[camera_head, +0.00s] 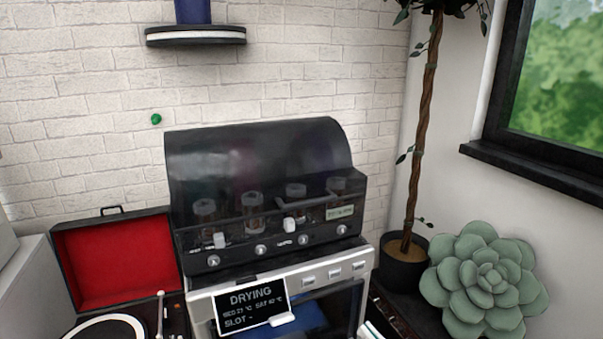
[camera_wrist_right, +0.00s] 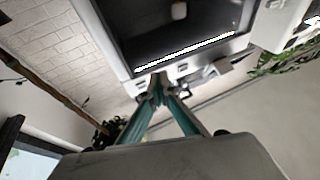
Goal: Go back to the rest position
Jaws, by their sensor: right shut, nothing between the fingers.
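My right gripper (camera_wrist_right: 159,92) shows in the right wrist view with its two teal fingers brought together at the tips. It is shut and empty. Its tips appear in front of the edge of a silver-grey appliance with a dark window (camera_wrist_right: 180,30); I cannot tell the gap between them. In the head view I cannot clearly make out the right gripper; only small pale edges show at the bottom, right of the appliance. My left gripper is in neither view.
A black domed machine (camera_head: 265,155) sits on a silver appliance (camera_head: 330,272) bearing a "DRYING" sign (camera_head: 250,303). A red-lined open case (camera_head: 115,262) stands left. A potted tree (camera_head: 404,272) and a large green succulent (camera_head: 484,280) stand right. A dark shelf (camera_head: 195,36) is above.

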